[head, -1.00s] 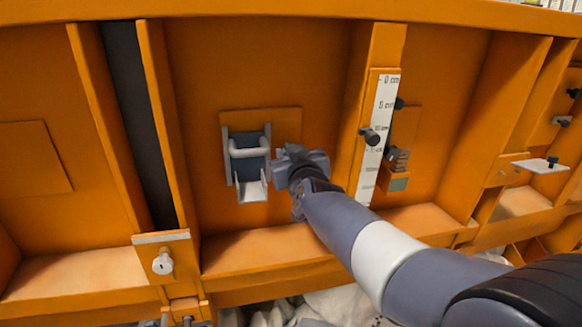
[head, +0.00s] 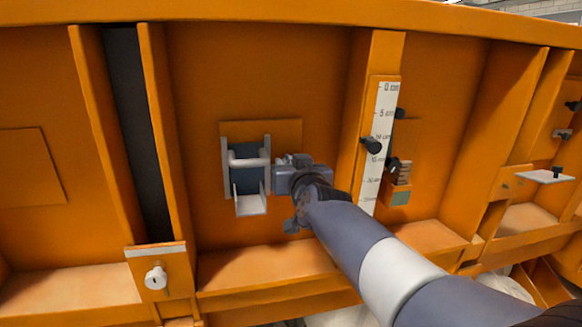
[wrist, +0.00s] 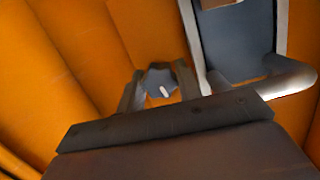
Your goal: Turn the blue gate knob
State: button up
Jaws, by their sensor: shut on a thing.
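The blue gate knob (wrist: 160,82) is a small blue-grey faceted knob with a white mark on its face. It shows between my two fingers in the wrist view. My gripper (wrist: 158,88) is shut on it, one finger on each side. In the head view my gripper (head: 283,178) is at the right side of the gate, against the orange panel, and hides the knob. The gate (head: 226,175) has a dark blue plate, grey side rails, a pale crossbar (head: 248,161) and a pale spout (head: 250,205) below.
A pale round knob (head: 156,278) sits on a bracket at lower left. A dark vertical slot (head: 138,130) is at left. Orange ribs flank the panel.

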jog(key=o, duration=1)
jog(key=shift+c, duration=0.2)
jog(key=shift+s, duration=0.1)
jog(key=v, duration=1)
jog(key=shift+s+p, duration=0.35)
jog(key=shift+p, duration=0.1)
jog(key=shift+w, duration=0.1)
jog(key=x, duration=1)
jog(key=shift+w+b, duration=0.4)
jog(key=shift+s, duration=0.1)
